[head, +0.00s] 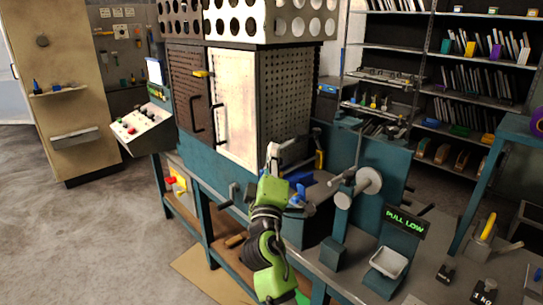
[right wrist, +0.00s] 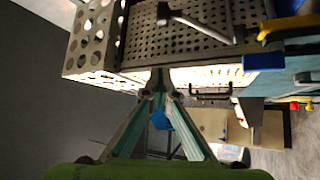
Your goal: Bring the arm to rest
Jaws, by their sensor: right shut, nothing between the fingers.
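My right arm (head: 266,250), green and black, rises from the lower middle of the head view and reaches over the blue-green workbench. Its gripper (head: 280,152) is in front of the cabinet's perforated side. In the right wrist view the two fingers (right wrist: 159,78) meet at their tips, shut and empty. A blue piece (right wrist: 160,119) shows through the gap between the finger bars. My left gripper is not in view.
A cabinet with a white door (head: 236,110) stands behind the arm. To the right are a round grey disc (head: 368,181), a "PULL LOW" sign (head: 406,222) and a white tray (head: 389,261). A control box (head: 137,125) is at left. Open floor (head: 100,220) lies left.

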